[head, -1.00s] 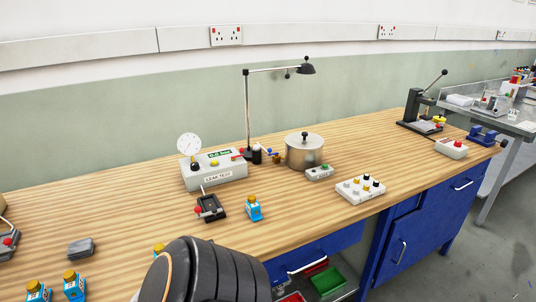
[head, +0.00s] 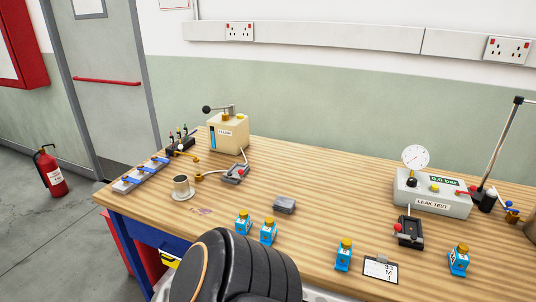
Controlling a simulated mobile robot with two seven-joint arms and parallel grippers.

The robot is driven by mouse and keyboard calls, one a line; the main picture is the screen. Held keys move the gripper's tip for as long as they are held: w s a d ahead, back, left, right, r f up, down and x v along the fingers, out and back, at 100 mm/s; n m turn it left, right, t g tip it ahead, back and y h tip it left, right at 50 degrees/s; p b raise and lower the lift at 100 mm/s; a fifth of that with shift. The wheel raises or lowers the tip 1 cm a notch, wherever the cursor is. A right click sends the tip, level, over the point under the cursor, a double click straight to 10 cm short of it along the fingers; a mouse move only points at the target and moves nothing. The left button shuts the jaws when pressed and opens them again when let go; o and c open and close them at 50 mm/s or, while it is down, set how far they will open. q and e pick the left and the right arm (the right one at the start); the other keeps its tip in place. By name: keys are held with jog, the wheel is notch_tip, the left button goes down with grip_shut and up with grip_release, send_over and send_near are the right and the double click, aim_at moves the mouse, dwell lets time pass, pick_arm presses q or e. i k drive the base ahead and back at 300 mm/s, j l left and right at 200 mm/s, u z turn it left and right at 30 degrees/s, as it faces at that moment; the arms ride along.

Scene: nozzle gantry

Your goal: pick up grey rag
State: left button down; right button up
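The grey rag (head: 284,204) looks like a small folded grey block lying flat on the wooden bench (head: 330,180), near the middle of the head view. Open bench surface surrounds it. Neither of my grippers shows in this view. A black ribbed link of my own arm fills the bottom centre and hides part of the bench front.
Blue bottles with yellow caps stand in front of the rag, two at its left (head: 268,231) and one at its right (head: 343,254).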

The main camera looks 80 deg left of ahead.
aim_at(284, 204)
jog(key=u, duration=1.5)
